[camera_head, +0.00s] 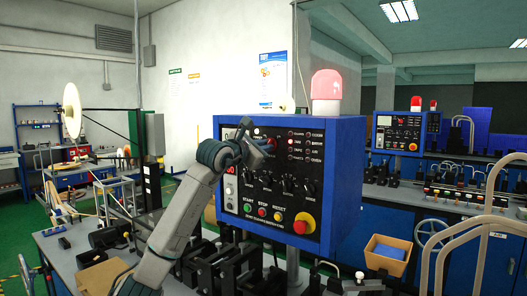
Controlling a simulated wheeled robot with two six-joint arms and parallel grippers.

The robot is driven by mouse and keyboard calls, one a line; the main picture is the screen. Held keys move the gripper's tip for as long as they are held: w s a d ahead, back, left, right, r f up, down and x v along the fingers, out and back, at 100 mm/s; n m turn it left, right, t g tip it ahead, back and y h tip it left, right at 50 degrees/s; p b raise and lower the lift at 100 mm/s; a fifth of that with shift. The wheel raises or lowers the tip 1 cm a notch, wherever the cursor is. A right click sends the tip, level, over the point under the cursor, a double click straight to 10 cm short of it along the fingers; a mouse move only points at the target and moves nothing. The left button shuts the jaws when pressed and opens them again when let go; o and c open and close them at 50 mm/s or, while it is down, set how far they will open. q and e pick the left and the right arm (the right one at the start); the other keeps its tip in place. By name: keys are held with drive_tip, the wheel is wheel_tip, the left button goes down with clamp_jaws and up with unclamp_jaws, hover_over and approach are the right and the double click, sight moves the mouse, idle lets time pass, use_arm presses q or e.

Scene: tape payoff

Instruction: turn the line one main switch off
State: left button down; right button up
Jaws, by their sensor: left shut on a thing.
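The line one control panel is a blue box (345,185) with a black face, in the middle of the head view. My left gripper (267,148) reaches up from the lower left to the upper part of this face. It is shut on the main switch, which the fingers mostly hide, so its position cannot be read. Green, red and yellow buttons and a red emergency stop (304,223) on a yellow ring sit low on the face. My right gripper is not in view.
A lit red beacon (327,85) stands on the box. A row of black knobs (279,184) lies just below my gripper. A second blue panel (398,133) stands farther back right. A cardboard bin (387,254) and beige curved tubes (482,222) are at the lower right.

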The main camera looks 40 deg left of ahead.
use_arm(q)
drive_tip(key=shift+n+b, duration=3.5)
drive_tip(key=shift+n, duration=4.3)
drive_tip(key=c, duration=1.5)
unclamp_jaws()
